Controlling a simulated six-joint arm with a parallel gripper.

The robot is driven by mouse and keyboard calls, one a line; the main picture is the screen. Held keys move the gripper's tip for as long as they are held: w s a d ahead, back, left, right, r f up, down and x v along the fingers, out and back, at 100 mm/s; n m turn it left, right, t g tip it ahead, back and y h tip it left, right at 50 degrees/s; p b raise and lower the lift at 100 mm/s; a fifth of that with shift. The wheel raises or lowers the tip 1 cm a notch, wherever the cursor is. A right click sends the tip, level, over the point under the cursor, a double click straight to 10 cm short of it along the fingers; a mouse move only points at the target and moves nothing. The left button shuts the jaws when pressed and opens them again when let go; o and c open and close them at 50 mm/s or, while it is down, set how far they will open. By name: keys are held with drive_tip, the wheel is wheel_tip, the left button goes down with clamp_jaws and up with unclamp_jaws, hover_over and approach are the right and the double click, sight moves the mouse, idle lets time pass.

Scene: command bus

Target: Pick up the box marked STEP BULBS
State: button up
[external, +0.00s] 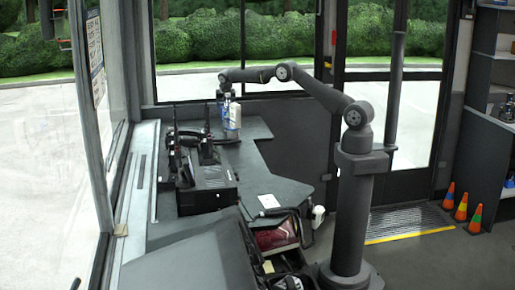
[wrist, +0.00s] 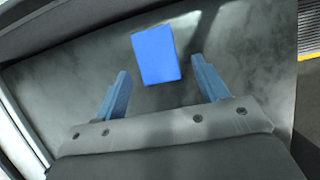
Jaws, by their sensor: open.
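A plain blue box (wrist: 156,54) lies on a dark grey surface in the wrist view, with no marking I can read on the face I see. My gripper (wrist: 160,66) is open, with one blue finger to the left of the box and one to its right. Both fingers look apart from it, and the height between them and the box is hard to judge. In the external view my gripper (external: 221,96) hangs at the far end of the counter, close to the bottles. I cannot make out the blue box there for certain.
A clear bottle with a white and blue label (external: 233,120) stands on the dark counter (external: 246,180), near my gripper. A black equipment unit (external: 208,187) sits nearer on the counter. Orange cones (external: 461,207) stand on the floor at the right. The windscreen side lies to the left.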

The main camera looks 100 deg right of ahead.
drive_tip(key=shift+x, duration=1.15)
drive_tip(key=c, duration=1.1)
